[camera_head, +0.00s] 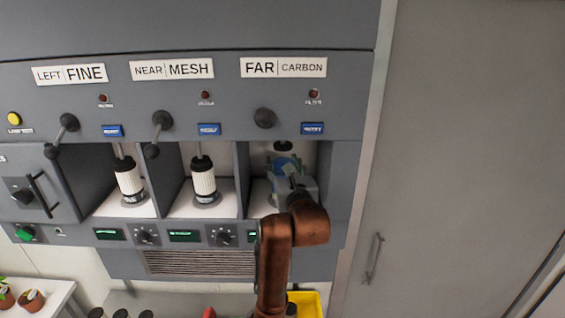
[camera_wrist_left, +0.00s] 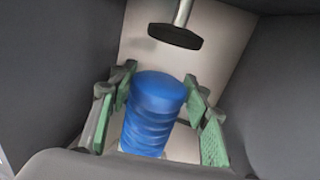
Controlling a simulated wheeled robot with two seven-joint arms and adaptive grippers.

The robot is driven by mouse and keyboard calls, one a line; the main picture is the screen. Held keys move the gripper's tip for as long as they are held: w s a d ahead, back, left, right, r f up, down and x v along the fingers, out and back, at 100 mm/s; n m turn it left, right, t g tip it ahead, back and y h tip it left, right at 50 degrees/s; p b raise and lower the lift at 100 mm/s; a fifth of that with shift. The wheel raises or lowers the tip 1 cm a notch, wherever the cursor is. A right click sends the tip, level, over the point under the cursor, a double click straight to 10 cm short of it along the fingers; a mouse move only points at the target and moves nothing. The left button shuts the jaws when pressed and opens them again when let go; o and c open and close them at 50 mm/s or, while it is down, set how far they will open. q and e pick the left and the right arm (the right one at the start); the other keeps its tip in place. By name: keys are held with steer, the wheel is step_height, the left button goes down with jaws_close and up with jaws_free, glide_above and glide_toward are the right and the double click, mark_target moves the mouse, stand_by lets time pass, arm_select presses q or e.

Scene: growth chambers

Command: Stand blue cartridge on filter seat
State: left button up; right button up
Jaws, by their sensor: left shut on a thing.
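The blue cartridge (camera_wrist_left: 155,112) stands upright between the green-padded fingers of my left gripper (camera_wrist_left: 158,118) in the left wrist view. In the head view my left gripper (camera_head: 285,172) is inside the right bay, under the FAR CARBON label (camera_head: 283,67), and mostly covers the cartridge. The gripper is shut on the cartridge. A dark round press pad (camera_wrist_left: 175,37) on a rod hangs above and beyond the cartridge top, apart from it. The filter seat of this bay is hidden, so I cannot tell whether the cartridge touches it. My right gripper is not in view.
White ribbed cartridges stand in the left bay (camera_head: 129,178) and middle bay (camera_head: 203,180). Grey dividers flank my gripper closely. A dark lever knob (camera_head: 264,118) sits above the right bay. A yellow bin (camera_head: 309,303) is below, and a grey door (camera_head: 460,150) is at right.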

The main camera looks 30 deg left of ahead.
arm_select(q)
steer(key=shift+f, duration=0.15)
steer(key=o, duration=1.6)
steer(key=shift+r, duration=0.25)
steer(key=b+v, duration=0.3)
steer(key=v, duration=0.9)
steer(key=shift+b, duration=0.35)
steer(key=shift+f, duration=0.1)
